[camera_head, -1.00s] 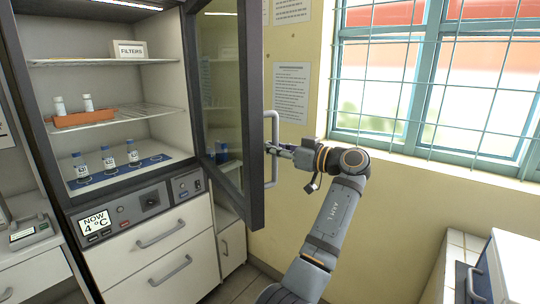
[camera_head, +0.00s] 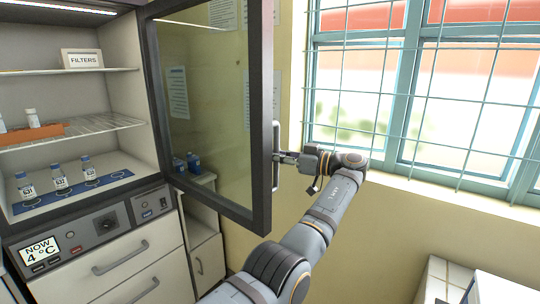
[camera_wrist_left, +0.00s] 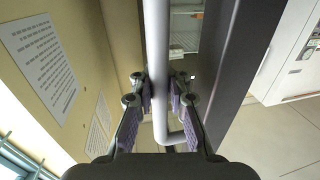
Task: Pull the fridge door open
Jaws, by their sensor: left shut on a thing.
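The fridge door (camera_head: 262,110), a glass pane in a dark frame, stands swung open in the head view. Its hinge side is next to the cabinet, and its free edge is toward the right. A pale vertical bar handle (camera_head: 276,135) is on its outer side; it also shows in the left wrist view (camera_wrist_left: 157,45). My left gripper (camera_head: 282,157) is at the handle. In the left wrist view its two fingers (camera_wrist_left: 160,98) close around the bar from both sides. My right gripper is in neither view.
The open fridge (camera_head: 105,98) holds several capped bottles (camera_head: 60,178), an orange rack (camera_head: 35,133) and a FILTERS sign (camera_head: 82,59). Drawers (camera_head: 130,270) are below. A barred window (camera_head: 420,90) and yellow wall lie behind my arm. A white box (camera_head: 495,288) stands at lower right.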

